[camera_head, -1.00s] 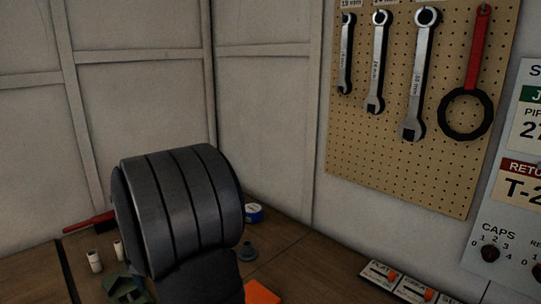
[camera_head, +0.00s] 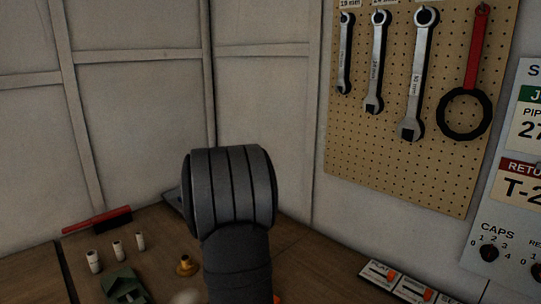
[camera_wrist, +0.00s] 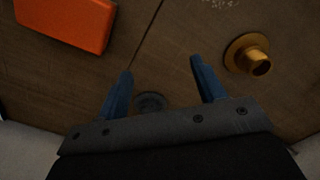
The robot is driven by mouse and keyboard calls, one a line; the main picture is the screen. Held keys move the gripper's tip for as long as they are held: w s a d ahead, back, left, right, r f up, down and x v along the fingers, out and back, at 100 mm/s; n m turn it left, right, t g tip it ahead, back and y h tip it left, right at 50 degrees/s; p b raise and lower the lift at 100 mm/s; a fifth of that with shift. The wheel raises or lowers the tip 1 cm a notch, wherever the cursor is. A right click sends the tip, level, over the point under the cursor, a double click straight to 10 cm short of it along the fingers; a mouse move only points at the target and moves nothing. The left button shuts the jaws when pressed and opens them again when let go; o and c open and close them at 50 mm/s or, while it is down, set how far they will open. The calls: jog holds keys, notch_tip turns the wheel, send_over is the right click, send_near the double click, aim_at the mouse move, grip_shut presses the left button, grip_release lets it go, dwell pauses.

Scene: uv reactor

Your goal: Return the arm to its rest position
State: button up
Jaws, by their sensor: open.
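My gripper (camera_wrist: 160,77) shows in the wrist view with its two blue fingers spread apart and nothing held between them. It hangs over the wooden bench (camera_wrist: 165,20). A dark round piece (camera_wrist: 150,101) lies below, between the fingers in the picture. A brass flanged fitting (camera_wrist: 247,56) is to the right of the right finger, apart from it. In the head view my dark arm link stands in the lower middle and hides the gripper.
An orange block (camera_wrist: 66,22) lies on the bench. A red-handled brush (camera_head: 97,221), white cylinders (camera_head: 117,249) and a green holder (camera_head: 122,284) are left of my arm. A pegboard (camera_head: 400,150) with wrenches and a label panel (camera_head: 515,200) are at right.

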jog(key=w+d+m, duration=0.1)
jog(key=d, duration=0.3)
jog(key=w+d+f+m, duration=0.1)
jog(key=d, duration=0.3)
jog(key=w+d+f+m, duration=0.1)
jog(key=w+d, duration=0.1)
jog(key=d, duration=0.3)
jog(key=shift+f, duration=0.25)
